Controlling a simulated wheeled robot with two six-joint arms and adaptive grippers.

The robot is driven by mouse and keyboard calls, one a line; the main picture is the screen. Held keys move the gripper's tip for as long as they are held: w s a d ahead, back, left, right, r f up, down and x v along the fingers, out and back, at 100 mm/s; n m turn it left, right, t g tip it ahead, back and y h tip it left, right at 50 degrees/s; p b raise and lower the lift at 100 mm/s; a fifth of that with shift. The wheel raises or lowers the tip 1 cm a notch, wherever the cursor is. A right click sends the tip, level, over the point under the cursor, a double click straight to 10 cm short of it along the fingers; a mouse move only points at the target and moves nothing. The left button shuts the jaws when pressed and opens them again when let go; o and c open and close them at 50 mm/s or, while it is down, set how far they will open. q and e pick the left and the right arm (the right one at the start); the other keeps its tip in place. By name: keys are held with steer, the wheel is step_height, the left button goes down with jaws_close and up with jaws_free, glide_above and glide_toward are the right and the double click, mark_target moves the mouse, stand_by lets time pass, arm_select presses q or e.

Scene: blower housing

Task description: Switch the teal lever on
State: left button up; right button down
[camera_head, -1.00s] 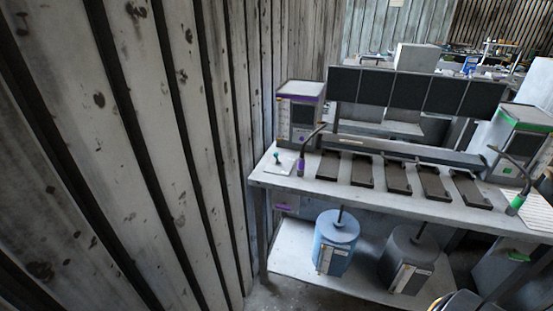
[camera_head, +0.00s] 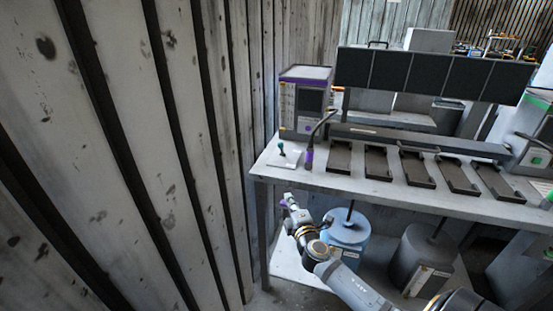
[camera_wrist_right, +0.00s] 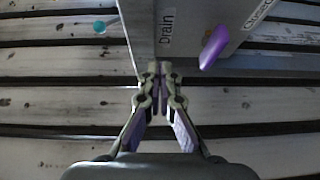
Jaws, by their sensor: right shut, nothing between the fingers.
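The teal lever (camera_head: 281,148) stands on a small pale plate (camera_head: 284,159) at the left end of the workbench, in front of the purple-topped box. Its round teal knob also shows at upper left in the right wrist view (camera_wrist_right: 100,27). My right gripper (camera_head: 286,202) is below and in front of the bench's left end, apart from the lever. In the wrist view its fingertips (camera_wrist_right: 161,70) are together and empty, with the knob up and to their left. My left gripper is not in view.
A purple handle (camera_wrist_right: 214,47) and a panel labelled "Drain" (camera_wrist_right: 166,32) lie just ahead of my right fingertips. The workbench (camera_head: 350,192) carries a purple-topped box (camera_head: 305,105) and several dark trays. A blue canister (camera_head: 348,232) stands below. A plank wall (camera_head: 130,150) closes the left side.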

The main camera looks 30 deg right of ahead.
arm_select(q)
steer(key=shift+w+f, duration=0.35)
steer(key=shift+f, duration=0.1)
arm_select(e)
step_height(320, 180, up, 8)
steer(key=a+n+t, duration=0.1)
steer(key=a+t, duration=0.1)
steer(key=shift+w+n, duration=0.3)
steer(key=shift+a+r, duration=0.1)
steer(key=p+x, duration=0.1)
steer(key=x, duration=0.9)
steer(key=shift+w+r+p, duration=0.15)
steer(key=shift+r+p, duration=0.05)
steer(key=shift+p, duration=0.1)
steer(key=shift+w+d+r, duration=0.1)
steer(key=shift+w+d, duration=0.2)
steer(key=shift+d, duration=0.25)
steer(key=shift+w+d+r, duration=0.1)
steer(key=shift+w+d, duration=0.2)
steer(key=shift+d, duration=0.25)
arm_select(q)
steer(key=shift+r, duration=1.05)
arm_select(e)
steer(key=shift+w+d, duration=0.25)
steer(key=shift+d, duration=0.3)
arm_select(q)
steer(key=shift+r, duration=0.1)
arm_select(e)
steer(key=shift+r, duration=0.1)
